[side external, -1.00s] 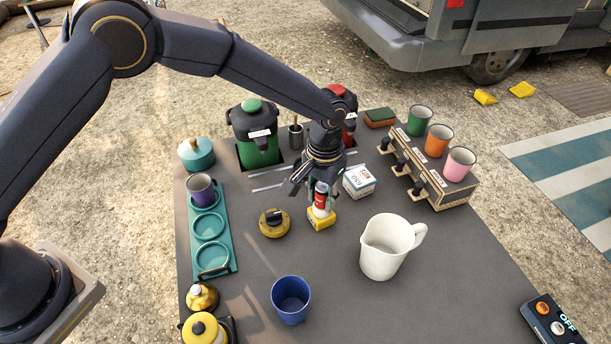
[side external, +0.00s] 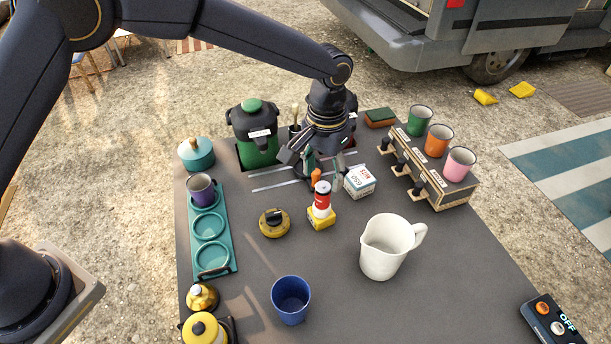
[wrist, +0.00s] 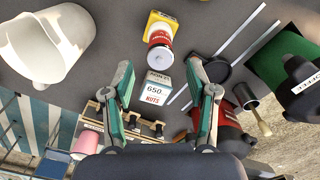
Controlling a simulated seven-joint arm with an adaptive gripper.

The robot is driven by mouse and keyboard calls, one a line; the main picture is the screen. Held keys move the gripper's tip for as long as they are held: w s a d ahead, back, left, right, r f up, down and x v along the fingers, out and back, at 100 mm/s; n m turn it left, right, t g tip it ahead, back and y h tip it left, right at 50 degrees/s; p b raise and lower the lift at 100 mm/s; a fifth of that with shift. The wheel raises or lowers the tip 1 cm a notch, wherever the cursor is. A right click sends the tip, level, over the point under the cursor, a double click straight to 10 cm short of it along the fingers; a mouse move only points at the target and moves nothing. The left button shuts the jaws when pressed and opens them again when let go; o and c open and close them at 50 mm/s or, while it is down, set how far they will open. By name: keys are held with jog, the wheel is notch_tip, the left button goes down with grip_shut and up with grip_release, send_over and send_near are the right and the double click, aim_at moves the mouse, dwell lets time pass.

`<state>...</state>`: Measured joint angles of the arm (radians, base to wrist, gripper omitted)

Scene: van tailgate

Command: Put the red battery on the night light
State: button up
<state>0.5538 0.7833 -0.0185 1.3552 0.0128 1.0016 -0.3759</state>
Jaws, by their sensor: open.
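The red battery (side external: 322,194), red with a white band, stands upright on the night light (side external: 321,218), a yellow block with a white top. In the wrist view the battery (wrist: 159,55) shows beyond my fingertips, on the yellow night light (wrist: 164,20). My gripper (side external: 325,172) is open and empty. It is just behind and above the battery, apart from it. In the wrist view its two teal fingers (wrist: 160,68) are spread wide. The exact contact between battery and night light is too small to judge.
A white pitcher (side external: 386,248) stands front right of the night light, a yellow-black round item (side external: 274,223) to its left. The white box (side external: 359,182) is close right of my gripper. A blue cup (side external: 291,299) stands in front.

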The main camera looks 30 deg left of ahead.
jog(key=s+a+r+t, duration=0.1)
jog(key=s+a+r, duration=0.1)
jog(key=a+r, duration=0.6)
jog(key=s+a+r+t, duration=0.1)
jog(key=s+a+r, duration=0.3)
jog(key=r, duration=0.5)
jog(key=s+a+r+n+t, duration=0.1)
jog(key=s+a+n+t, duration=0.1)
jog(key=s+a, duration=1.3)
jog(key=shift+s+a+t, duration=0.25)
jog(key=shift+s+t, duration=0.55)
jog(key=shift+s, duration=0.35)
